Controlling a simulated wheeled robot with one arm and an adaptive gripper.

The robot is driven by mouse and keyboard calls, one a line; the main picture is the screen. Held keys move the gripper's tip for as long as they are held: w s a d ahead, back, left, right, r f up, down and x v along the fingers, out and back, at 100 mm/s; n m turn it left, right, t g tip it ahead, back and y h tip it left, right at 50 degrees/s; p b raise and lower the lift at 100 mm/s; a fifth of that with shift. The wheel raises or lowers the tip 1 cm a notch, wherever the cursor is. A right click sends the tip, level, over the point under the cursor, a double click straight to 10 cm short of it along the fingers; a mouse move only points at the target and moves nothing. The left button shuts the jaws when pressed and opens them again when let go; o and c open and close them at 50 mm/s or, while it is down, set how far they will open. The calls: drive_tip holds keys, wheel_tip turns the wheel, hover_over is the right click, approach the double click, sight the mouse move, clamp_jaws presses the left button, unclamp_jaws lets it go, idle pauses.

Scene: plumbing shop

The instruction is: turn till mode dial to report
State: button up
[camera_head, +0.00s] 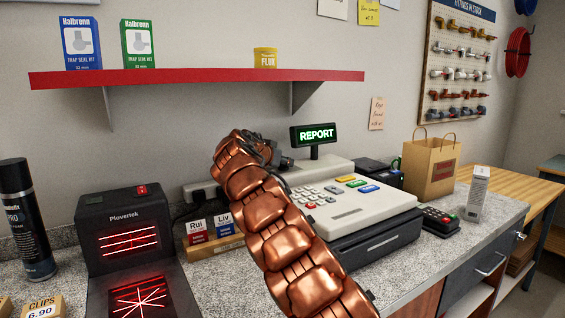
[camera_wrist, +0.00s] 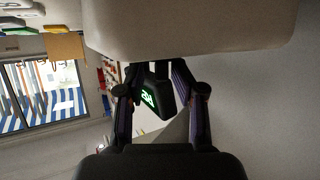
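The till (camera_head: 347,212) is a pale grey register on the counter, with a keypad and coloured keys. Its pole display (camera_head: 317,134) reads REPORT in green letters; the display (camera_wrist: 151,97) also shows between my fingers in the wrist view. My copper-coloured arm reaches across the front left of the till. My gripper (camera_head: 270,151) is at the till's back left, partly hidden by my wrist. In the wrist view my gripper's two fingers (camera_wrist: 157,68) stand apart beside a pale housing, and their tips are hidden. The mode dial is not visible, so I cannot tell whether the fingers touch it.
A red shelf (camera_head: 200,78) runs above the till. A black Plovertek scanner (camera_head: 126,230) and a wooden name-block holder (camera_head: 213,247) stand to the left. A card terminal (camera_head: 438,221), a small white box (camera_head: 478,193) and a paper bag (camera_head: 429,168) stand to the right.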

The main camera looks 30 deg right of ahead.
drive_tip(key=shift+a+f, duration=0.1)
drive_tip(key=shift+a, duration=0.05)
drive_tip(key=shift+a+r, duration=0.25)
drive_tip(key=shift+a, duration=0.2)
drive_tip(key=v, duration=1.1)
drive_tip(key=shift+s, duration=0.25)
drive_tip(key=shift+d, duration=0.15)
